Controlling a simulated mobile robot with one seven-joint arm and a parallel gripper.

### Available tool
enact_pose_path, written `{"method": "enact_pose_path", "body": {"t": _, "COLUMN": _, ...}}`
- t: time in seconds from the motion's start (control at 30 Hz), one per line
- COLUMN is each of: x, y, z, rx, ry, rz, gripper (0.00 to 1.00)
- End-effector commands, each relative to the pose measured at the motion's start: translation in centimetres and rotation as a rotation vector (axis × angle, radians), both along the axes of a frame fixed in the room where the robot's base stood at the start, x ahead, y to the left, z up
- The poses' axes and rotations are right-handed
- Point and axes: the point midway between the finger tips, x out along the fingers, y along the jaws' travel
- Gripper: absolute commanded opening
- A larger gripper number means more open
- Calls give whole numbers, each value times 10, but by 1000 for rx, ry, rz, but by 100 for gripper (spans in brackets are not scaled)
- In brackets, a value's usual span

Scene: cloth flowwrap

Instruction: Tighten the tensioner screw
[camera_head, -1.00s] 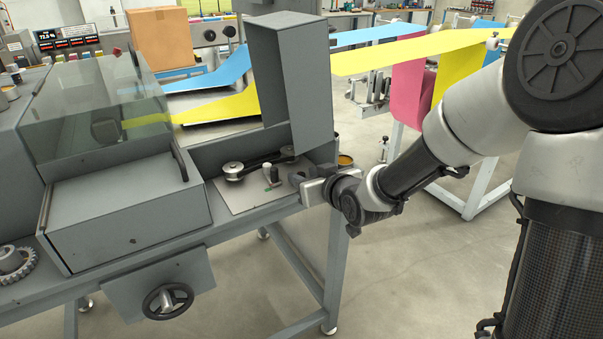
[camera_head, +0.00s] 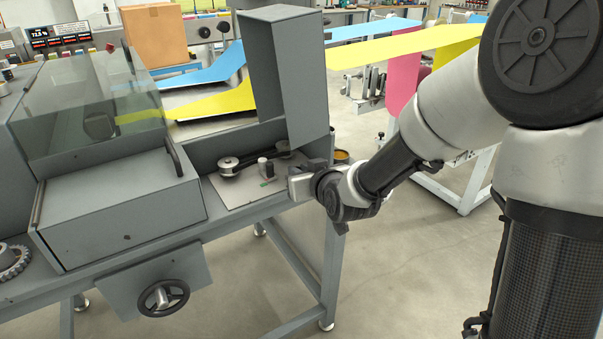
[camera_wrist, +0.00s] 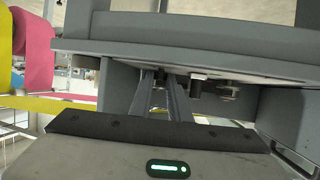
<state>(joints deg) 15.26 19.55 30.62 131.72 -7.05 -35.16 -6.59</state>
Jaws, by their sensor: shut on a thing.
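The belt drive with its two round pulleys (camera_head: 230,166) sits in an open bay on a light plate (camera_head: 240,194). A small tensioner block with a dark-topped post (camera_head: 264,166) stands beside the belt. My gripper (camera_head: 296,181) is at the bay's right edge, just right of the block. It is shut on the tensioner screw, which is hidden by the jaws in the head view. In the wrist view, the gripper body with a green light is at the bottom, and two narrow dark bars run forward close together. A dark knob (camera_wrist: 196,87) shows right of them.
A raised grey cover (camera_head: 284,80) stands over the bay. A clear guard (camera_head: 85,105) and grey housing are at left. A handwheel (camera_head: 163,298) is on the machine's front. Yellow and blue film (camera_head: 220,100) runs behind. Floor at front right is clear.

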Motion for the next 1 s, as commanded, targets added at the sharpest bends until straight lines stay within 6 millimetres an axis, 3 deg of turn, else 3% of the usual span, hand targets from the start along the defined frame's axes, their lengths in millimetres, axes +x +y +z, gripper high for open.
{"method": "enact_pose_path", "body": {"t": 0.3, "x": -3, "y": 13, "z": 3, "rx": -1, "ry": -3, "rz": -234, "gripper": 0}}
{"method": "enact_pose_path", "body": {"t": 1.0, "x": 2, "y": 24, "z": 6, "rx": -1, "ry": -3, "rz": -833, "gripper": 0}}
